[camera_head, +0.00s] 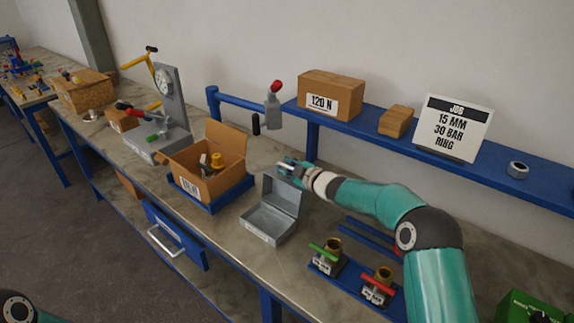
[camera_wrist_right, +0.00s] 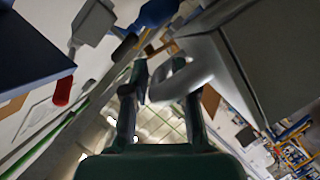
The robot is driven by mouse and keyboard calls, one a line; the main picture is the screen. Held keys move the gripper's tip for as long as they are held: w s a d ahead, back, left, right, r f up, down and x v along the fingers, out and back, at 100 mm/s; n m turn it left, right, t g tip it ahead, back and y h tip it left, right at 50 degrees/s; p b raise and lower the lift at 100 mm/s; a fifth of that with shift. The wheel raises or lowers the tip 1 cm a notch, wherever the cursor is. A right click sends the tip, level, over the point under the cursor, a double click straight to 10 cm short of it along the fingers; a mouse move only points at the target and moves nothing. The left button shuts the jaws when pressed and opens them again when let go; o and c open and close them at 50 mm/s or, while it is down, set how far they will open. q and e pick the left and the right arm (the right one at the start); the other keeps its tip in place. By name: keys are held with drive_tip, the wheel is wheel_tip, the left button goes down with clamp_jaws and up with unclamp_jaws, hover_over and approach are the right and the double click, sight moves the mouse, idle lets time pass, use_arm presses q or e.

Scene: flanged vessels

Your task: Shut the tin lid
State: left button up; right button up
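The grey metal tin (camera_head: 266,224) stands on the bench in the head view, its lid (camera_head: 284,194) raised roughly upright at the back. My right gripper (camera_head: 288,166) is at the lid's upper edge. In the right wrist view, the gripper (camera_wrist_right: 160,72) has its fingers apart, and a rounded grey tab (camera_wrist_right: 182,80) shows at the fingertips, overlapping the right-hand finger. The lid's grey panel (camera_wrist_right: 270,55) fills the upper right there. I cannot tell whether the fingers touch the tab. My left gripper is out of view.
An open cardboard box (camera_head: 205,182) sits left of the tin. Valves with a green handle (camera_head: 326,256) and a red handle (camera_head: 377,287) stand to its right. A blue shelf (camera_head: 350,126) with a carton (camera_head: 330,94) and a sign (camera_head: 452,127) runs behind.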

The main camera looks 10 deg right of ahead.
clamp_jaws()
